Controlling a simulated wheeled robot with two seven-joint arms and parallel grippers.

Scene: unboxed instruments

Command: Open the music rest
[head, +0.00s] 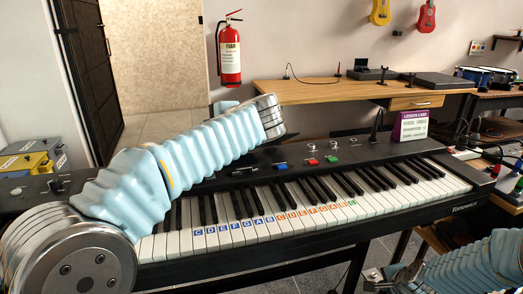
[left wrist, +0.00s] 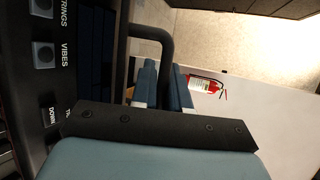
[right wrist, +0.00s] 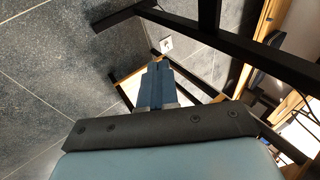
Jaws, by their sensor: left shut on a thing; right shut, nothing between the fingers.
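The keyboard instrument (head: 330,200) stands across the head view, with white and black keys and a dark control panel behind them. My left arm reaches over its left part and hides its left back edge. In the left wrist view a curved black bar (left wrist: 166,38), which looks like part of the music rest, rises beside the panel buttons. My left gripper (left wrist: 158,78) is shut on this bar; the exact contact is partly hidden. In the head view the left fingers are not clearly seen. My right gripper (right wrist: 157,80) is shut and empty, low in front of the keyboard's right end.
A wooden desk (head: 330,92) stands behind the keyboard, with a red fire extinguisher (head: 230,55) on the wall. A purple and white sign (head: 411,125) stands on the keyboard's back right. Dark stand legs (right wrist: 210,20) are near my right gripper, over grey floor tiles.

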